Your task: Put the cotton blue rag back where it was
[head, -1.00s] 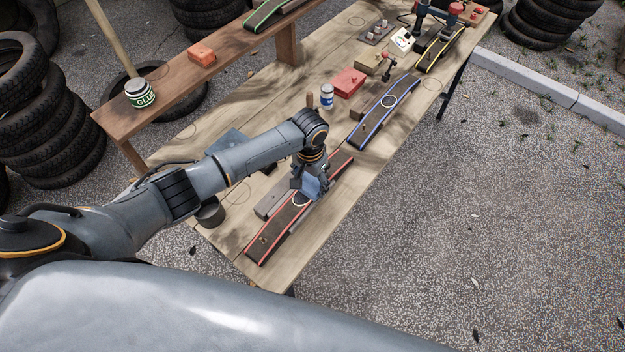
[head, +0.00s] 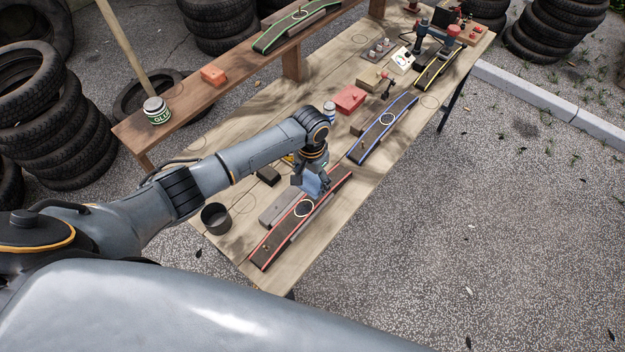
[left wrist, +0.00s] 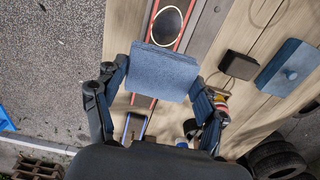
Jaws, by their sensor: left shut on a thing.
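The blue rag (head: 312,184) is a folded, flat square pad. It is held in my left gripper (head: 314,172) above the work table (head: 225,245), beside the white ring on the red-edged curved board (head: 270,249). In the left wrist view the rag (left wrist: 165,70) sits between the two fingers of the left gripper (left wrist: 158,92), which is shut on it. The rag covers part of the red-edged board there. A second blue flat piece with a round bump (left wrist: 288,68) lies on the table at the right of that view. My right gripper is not in view.
A dark cup (head: 216,218), a grey block (head: 279,206) and a dark block (head: 268,176) lie near the rag. A blue-edged board (head: 370,147) and a red box (head: 349,99) lie farther along. A glue jar (head: 157,111) stands on the bench behind.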

